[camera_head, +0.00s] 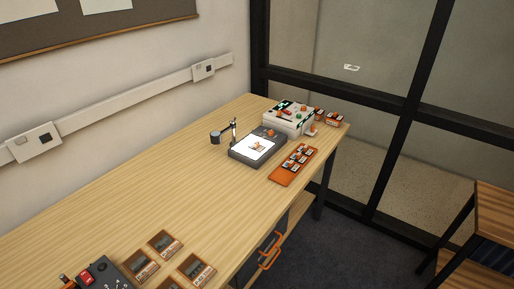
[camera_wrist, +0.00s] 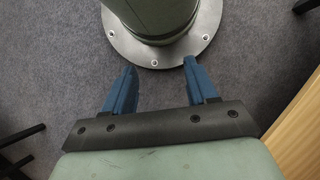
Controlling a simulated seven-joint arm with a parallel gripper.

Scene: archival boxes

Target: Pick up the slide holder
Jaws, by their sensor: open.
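No thing in the head view can be told for sure as the slide holder. A small orange and white item (camera_head: 257,146) lies on the lit panel of a dark light box (camera_head: 237,154) on the long wooden table. An orange tray (camera_head: 281,179) with several small slide-like pieces lies beside the light box, near the table's front edge; either could be the holder. My gripper (camera_wrist: 158,82) shows only in the wrist view, with its two blue fingers wide apart and nothing between them. It points at the floor, away from these items.
A white box (camera_head: 290,121) and small orange boxes (camera_head: 334,118) stand at the table's far end. Several framed cards (camera_head: 165,243) and a dark device with a red switch (camera_head: 97,272) lie at the near end. The table's middle is clear. Shelves (camera_head: 497,205) stand at right.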

